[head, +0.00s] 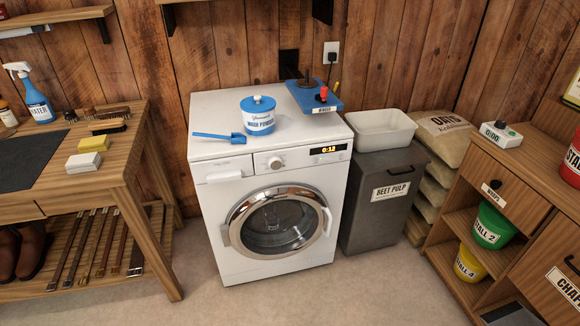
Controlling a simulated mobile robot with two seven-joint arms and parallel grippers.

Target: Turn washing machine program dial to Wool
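The white washing machine (220,222) stands against the wooden wall in the middle of the head view, its front towards me. Its round program dial (275,163) sits on the upper front panel, left of a lit display (329,149) that reads about 0:12. The program labels around the dial are too small to read, so I cannot tell where it points. The round door (278,222) looks shut, and its glass shows a dark drum. Neither of my grippers shows in this view.
On the machine stand a blue-and-white wash powder tub (258,117), a blue scoop (219,137) and a blue board (312,97). A grey beet pulp bin (372,200) stands close on the right. A wooden bench (128,165) is at left. The floor in front is clear.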

